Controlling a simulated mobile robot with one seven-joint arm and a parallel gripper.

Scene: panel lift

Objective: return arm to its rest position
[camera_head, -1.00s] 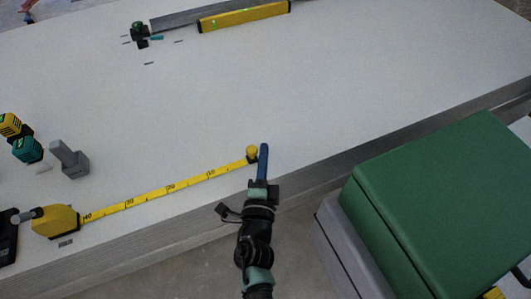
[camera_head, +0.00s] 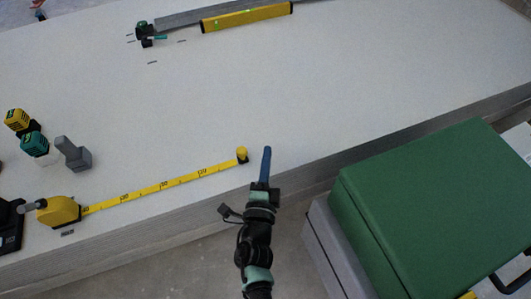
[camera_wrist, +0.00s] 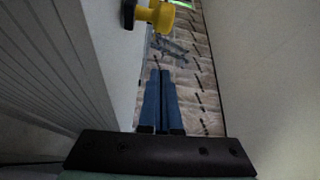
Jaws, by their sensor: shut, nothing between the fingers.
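My gripper (camera_head: 266,150) has blue fingers closed together with nothing between them. In the head view it reaches up from the bottom, its tip over the near edge of the white panel stack (camera_head: 330,95). It is just right of the yellow end piece (camera_head: 242,154) of an extended tape measure, with a small gap. In the wrist view the blue fingers (camera_wrist: 162,76) lie side by side, and a yellow knob (camera_wrist: 158,15) shows above them, apart from them.
The yellow tape measure (camera_head: 58,210) lies along the panel's near edge. A green-topped box (camera_head: 425,205) stands close on the right. A yellow level (camera_head: 246,17) lies at the back. The panel's middle is clear.

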